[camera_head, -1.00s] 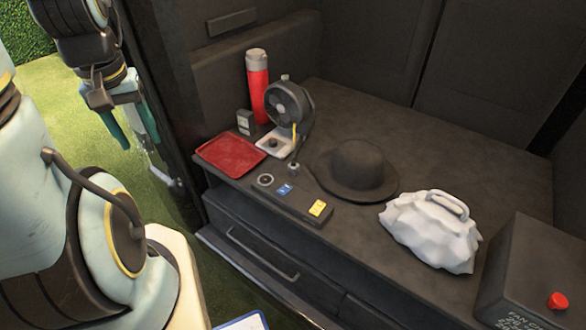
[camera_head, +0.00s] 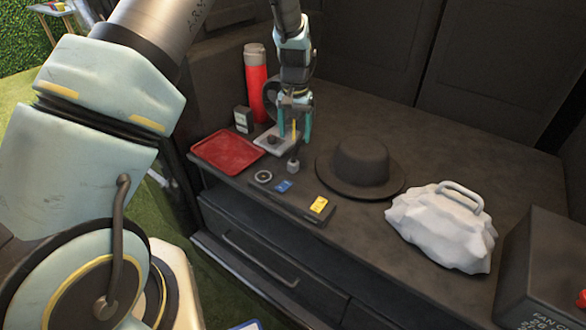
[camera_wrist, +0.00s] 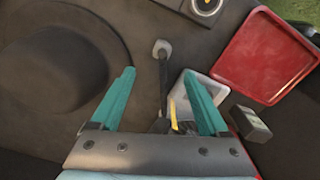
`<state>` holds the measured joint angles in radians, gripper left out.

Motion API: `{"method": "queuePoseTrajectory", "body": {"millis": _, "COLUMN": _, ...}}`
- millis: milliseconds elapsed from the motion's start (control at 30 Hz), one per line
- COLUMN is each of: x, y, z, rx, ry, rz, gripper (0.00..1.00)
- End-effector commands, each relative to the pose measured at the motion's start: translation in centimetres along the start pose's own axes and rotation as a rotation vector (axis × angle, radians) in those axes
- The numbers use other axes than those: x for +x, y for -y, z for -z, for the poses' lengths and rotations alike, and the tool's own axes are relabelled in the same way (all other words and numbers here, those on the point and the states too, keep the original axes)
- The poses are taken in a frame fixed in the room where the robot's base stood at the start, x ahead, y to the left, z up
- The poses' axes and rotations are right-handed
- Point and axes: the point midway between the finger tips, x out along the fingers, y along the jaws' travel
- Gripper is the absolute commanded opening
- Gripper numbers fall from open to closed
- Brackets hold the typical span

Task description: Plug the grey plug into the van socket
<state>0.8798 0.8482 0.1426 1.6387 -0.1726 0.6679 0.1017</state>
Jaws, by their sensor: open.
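The grey plug (camera_head: 293,165) stands on the van's dark deck, near its front edge. In the wrist view, the plug (camera_wrist: 162,47) shows as a pale, rounded square end on a dark stem or cord. My gripper (camera_head: 294,132) is open and empty, pointing down just above and behind the plug. In the wrist view, my gripper's (camera_wrist: 159,74) teal fingers lie either side of the dark stem, with the pale end beyond the tips. The round van socket (camera_head: 263,177) is on the front strip, left of the plug; only part of this socket (camera_wrist: 205,4) shows in the wrist view.
A red tray (camera_head: 228,152), a white dish (camera_head: 270,145), a black box (camera_head: 243,119) and a red flask (camera_head: 256,80) are close by. A dark hat (camera_head: 360,165) and white sack (camera_head: 442,232) lie right. My arm partly hides the fan (camera_head: 270,92).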

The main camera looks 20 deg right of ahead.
Motion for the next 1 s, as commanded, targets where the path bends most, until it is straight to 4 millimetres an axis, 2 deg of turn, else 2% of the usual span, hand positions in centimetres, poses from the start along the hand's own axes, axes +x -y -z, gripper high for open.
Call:
{"method": "queuePoseTrajectory", "body": {"millis": 333, "x": 0.3, "y": 0.0, "z": 0.0, "rx": 0.000, "ry": 0.001, "rz": 0.000, "gripper": 0.78}}
{"method": "queuePoseTrajectory", "body": {"millis": 700, "x": 5.1, "y": 0.1, "z": -0.1, "rx": 0.000, "ry": 0.002, "rz": 0.000, "gripper": 0.78}}
{"method": "queuePoseTrajectory", "body": {"millis": 1000, "x": 5.6, "y": 0.0, "z": 0.0, "rx": -0.001, "ry": -0.001, "rz": 0.000, "gripper": 0.78}}
